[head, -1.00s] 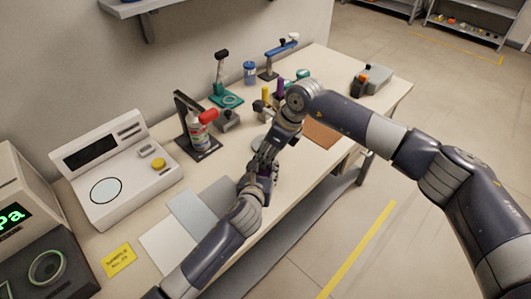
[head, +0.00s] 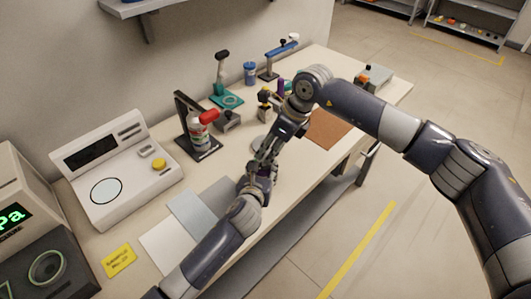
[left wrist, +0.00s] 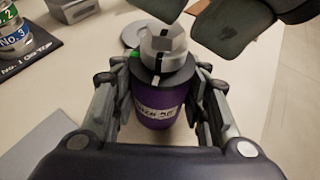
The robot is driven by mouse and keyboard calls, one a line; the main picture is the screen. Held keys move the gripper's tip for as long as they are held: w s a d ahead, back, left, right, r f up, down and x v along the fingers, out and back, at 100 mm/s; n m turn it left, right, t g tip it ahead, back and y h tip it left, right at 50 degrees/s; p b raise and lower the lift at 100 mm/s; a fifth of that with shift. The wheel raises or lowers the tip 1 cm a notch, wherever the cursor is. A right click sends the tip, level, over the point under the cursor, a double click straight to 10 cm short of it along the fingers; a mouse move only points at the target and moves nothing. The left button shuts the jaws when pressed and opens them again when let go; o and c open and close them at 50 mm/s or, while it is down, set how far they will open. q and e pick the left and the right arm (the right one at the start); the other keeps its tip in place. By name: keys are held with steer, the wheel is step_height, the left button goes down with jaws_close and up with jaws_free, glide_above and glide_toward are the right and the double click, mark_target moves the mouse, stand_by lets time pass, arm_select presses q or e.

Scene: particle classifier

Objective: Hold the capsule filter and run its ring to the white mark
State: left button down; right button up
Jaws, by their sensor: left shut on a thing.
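The capsule filter (left wrist: 158,108) is an upright purple cylinder with a partly hidden white label, seen in the left wrist view. Its top is a faceted grey cap (left wrist: 164,48) with a black stripe. Below the cap is a dark ring (left wrist: 178,76) with a white mark (left wrist: 156,80) at the front; a green spot (left wrist: 134,54) shows at left. My left gripper (left wrist: 160,74) is shut on the body, one finger each side. My right gripper (left wrist: 205,14) shows two dark finger pads apart, above and beside the cap, without clear contact. In the head view the arms hide the filter.
A white instrument (head: 120,165) stands at left. Green tools (head: 228,98) and a blue jar (head: 250,72) are near the wall. A brown mat (head: 328,128) lies right of the right wrist.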

arm_select(q)
steer(key=shift+s+d+f, duration=0.1)
arm_select(e)
steer(key=v, duration=0.8)
steer(key=shift+r, duration=0.2)
steer(key=shift+s+d, duration=0.1)
steer(key=shift+d, duration=0.05)
arm_select(q)
steer(key=c, duration=0.8)
jaws_free()
steer(key=shift+c, duration=0.2)
